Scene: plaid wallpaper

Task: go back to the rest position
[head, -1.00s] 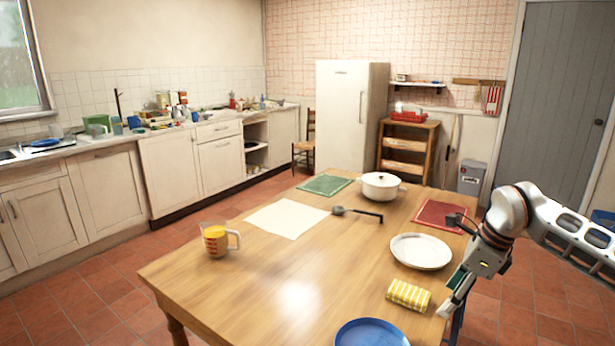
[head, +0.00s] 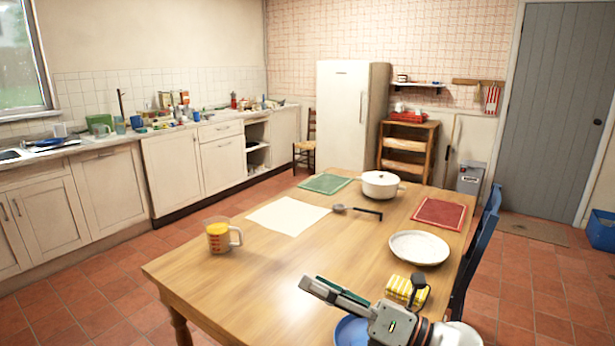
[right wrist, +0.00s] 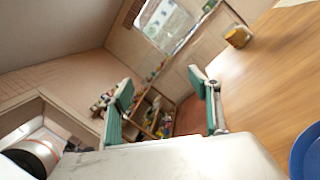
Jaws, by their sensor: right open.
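My right gripper (head: 330,290) is over the near edge of the wooden table (head: 290,270) in the head view, in front of the yellow-striped cloth (head: 406,290) and above the blue plate (head: 352,331), both partly covered by it. In the right wrist view its two green-padded fingers (right wrist: 165,105) stand wide apart with nothing between them. My left gripper is not in view.
On the table are a measuring cup (head: 218,236) with yellow contents, a white sheet (head: 288,215), a ladle (head: 355,211), a white pot (head: 380,185), green (head: 325,184) and red (head: 440,213) mats, and a white plate (head: 419,248). A blue chair (head: 478,255) stands at the right side.

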